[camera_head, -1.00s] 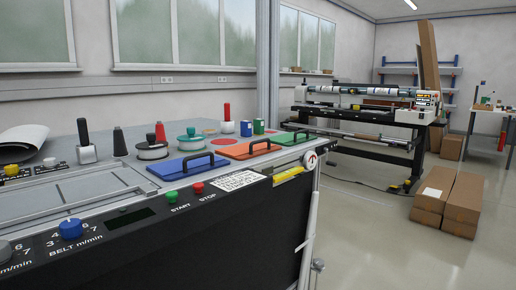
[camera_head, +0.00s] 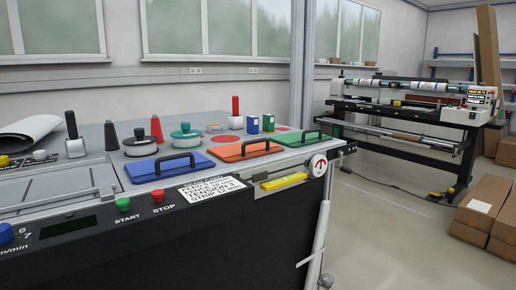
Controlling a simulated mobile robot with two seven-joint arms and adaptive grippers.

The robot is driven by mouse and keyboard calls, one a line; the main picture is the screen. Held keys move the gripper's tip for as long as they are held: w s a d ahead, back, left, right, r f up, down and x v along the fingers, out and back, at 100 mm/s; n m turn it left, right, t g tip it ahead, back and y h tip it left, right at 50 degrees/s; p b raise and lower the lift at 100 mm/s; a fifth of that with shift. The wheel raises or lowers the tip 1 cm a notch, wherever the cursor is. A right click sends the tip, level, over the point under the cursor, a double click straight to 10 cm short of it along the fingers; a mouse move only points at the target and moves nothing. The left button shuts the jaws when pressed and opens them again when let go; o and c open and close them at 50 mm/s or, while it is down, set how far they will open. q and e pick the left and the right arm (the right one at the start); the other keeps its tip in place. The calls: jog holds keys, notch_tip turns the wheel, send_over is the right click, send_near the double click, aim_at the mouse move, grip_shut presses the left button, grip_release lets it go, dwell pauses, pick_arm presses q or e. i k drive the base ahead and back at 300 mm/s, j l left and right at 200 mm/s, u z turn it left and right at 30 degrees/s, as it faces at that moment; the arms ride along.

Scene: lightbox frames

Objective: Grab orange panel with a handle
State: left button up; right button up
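The orange panel (camera_head: 230,153) lies flat on the machine's top. Neither of my grippers shows in the head view.
The machine's black front with green START (camera_head: 123,204) and red STOP (camera_head: 157,195) buttons faces me. Spools and small boxes stand behind the panels. A yellow block (camera_head: 284,181) is on the front edge. Cardboard boxes (camera_head: 486,200) lie on the floor at right; floor between is clear.

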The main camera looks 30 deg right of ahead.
aim_at(246, 143)
jog(key=l+u, duration=0.1)
jog(key=l, duration=1)
jog(key=l+u, duration=0.1)
jog(key=l, duration=1.05)
jog(key=k, duration=0.05)
